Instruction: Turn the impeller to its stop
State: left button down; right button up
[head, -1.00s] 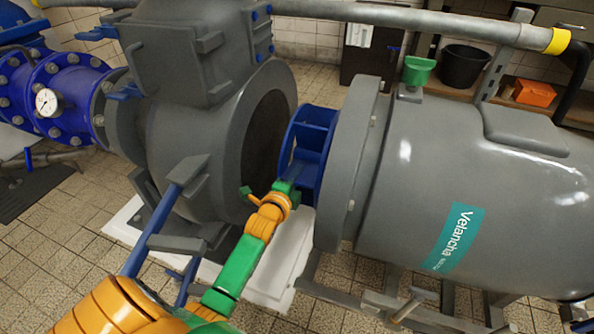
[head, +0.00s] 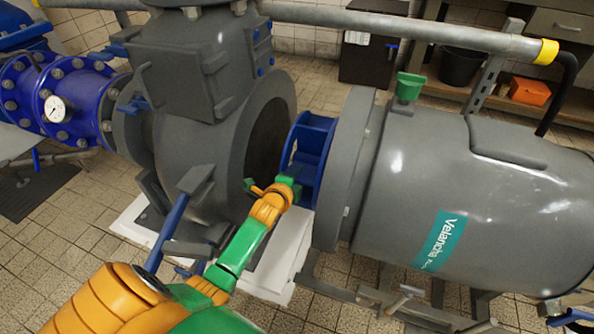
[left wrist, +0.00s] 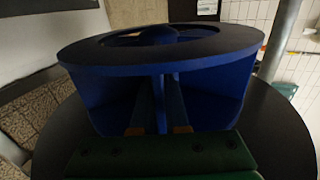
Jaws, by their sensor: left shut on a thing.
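The blue impeller (head: 310,152) sits between the open grey pump casing (head: 262,140) and the flange of the grey motor (head: 352,165). It has a round disc and several vanes. My left gripper (head: 291,184) reaches in from the lower left to the impeller's near side. In the left wrist view the impeller (left wrist: 205,85) fills the middle, and the two fingers (left wrist: 161,125) lie on either side of one upright vane, shut on it. The fingertips are mostly hidden in the head view. My right gripper is not in view.
A grey pipe with a yellow band (head: 546,52) crosses above. An orange box (head: 529,91) and a black bucket (head: 462,66) stand on a shelf behind. The casing and motor flange leave a narrow gap around my gripper.

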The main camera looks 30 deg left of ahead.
aim_at(308, 148)
pick_arm(q)
jog(key=shift+w+r+g+p, duration=0.1)
jog(key=shift+r+g+p, duration=0.2)
jog(key=shift+r+p, duration=0.35)
jog(key=r+g+p, duration=0.1)
jog(key=p, duration=0.1)
jog(key=w+r+g+p, duration=0.1)
jog(key=p, duration=0.1)
jog(key=g+h+p, duration=0.1)
jog(key=p, duration=0.2)
jog(key=shift+w+a+r, duration=0.35)
jog(key=shift+r, duration=0.05)
jog(key=shift+w+r+g+p, duration=0.2)
jog(key=shift+w+g+p, duration=0.2)
jog(key=shift+g, duration=0.2)
jog(key=shift+w+a+r, duration=0.15)
jog(key=shift+w+r, duration=0.25)
jog(key=shift+w, duration=0.05)
jog(key=shift+w+a+r, duration=0.1)
jog(key=shift+w+r, duration=0.4)
jog(key=shift+w, duration=0.1)
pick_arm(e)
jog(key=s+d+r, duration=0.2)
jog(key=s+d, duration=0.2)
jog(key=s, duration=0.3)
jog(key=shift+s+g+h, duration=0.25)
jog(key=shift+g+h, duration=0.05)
pick_arm(q)
jog(key=shift+w, duration=0.1)
